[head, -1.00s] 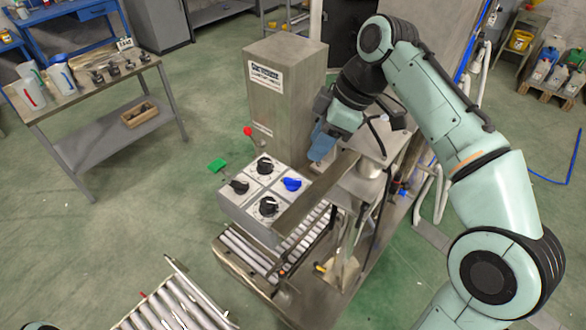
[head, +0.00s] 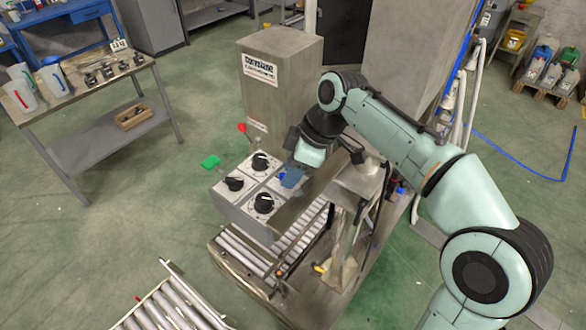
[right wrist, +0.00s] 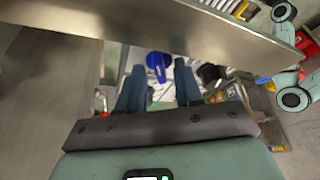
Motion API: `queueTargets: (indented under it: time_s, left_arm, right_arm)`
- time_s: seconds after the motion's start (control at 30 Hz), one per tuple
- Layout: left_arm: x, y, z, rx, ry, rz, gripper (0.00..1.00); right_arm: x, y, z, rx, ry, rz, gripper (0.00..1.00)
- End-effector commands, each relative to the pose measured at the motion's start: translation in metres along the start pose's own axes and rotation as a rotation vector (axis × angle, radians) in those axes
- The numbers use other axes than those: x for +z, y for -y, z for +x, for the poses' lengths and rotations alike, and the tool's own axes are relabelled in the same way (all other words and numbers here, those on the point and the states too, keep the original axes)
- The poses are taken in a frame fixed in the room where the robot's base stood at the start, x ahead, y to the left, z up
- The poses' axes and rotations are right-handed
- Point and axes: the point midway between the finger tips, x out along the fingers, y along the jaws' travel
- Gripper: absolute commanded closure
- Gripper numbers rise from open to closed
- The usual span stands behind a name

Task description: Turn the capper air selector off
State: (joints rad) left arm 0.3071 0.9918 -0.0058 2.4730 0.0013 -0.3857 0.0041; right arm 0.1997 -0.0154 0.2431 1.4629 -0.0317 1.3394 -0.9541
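The control box (head: 238,214) has several dials on its top face: black selectors (head: 260,162), (head: 233,184), (head: 264,203) and a blue selector (head: 282,176), mostly hidden behind my right gripper (head: 291,178). In the right wrist view the blue selector (right wrist: 157,66) shows ahead, between the two blue-grey fingers of my right gripper (right wrist: 159,78), which are apart and hold nothing. A black selector (right wrist: 212,75) lies to the right there. I cannot read the dial labels, so I cannot tell which one is the capper air selector. My left gripper is out of view.
A steel cabinet (head: 282,85) stands behind the box. A metal rail (head: 300,212) runs beside the box and crosses the top of the right wrist view (right wrist: 190,30). A roller conveyor (head: 240,254) lies below. Green (head: 210,161) and red (head: 242,127) parts stick out at the box's left.

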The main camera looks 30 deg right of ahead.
Motion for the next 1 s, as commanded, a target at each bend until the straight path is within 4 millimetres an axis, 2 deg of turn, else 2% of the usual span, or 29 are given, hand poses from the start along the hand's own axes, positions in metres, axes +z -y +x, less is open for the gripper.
queueTargets:
  time_s: [0.03, 0.1, 0.57, 1.0]
  left_arm:
    - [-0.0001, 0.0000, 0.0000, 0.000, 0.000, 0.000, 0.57]
    - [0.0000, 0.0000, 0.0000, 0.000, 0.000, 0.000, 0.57]
    - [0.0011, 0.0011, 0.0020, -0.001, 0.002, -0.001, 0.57]
    - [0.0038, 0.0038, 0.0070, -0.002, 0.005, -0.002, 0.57]
  right_arm:
    - [0.0000, -0.0001, -0.0001, 0.000, 0.000, 0.000, 0.82]
    - [0.0000, -0.0001, -0.0001, 0.000, 0.000, 0.000, 1.00]
    - [0.0001, 0.0009, -0.0002, 0.024, -0.001, 0.058, 1.00]
    - [-0.0010, 0.0044, -0.0004, 0.159, -0.002, 0.377, 1.00]
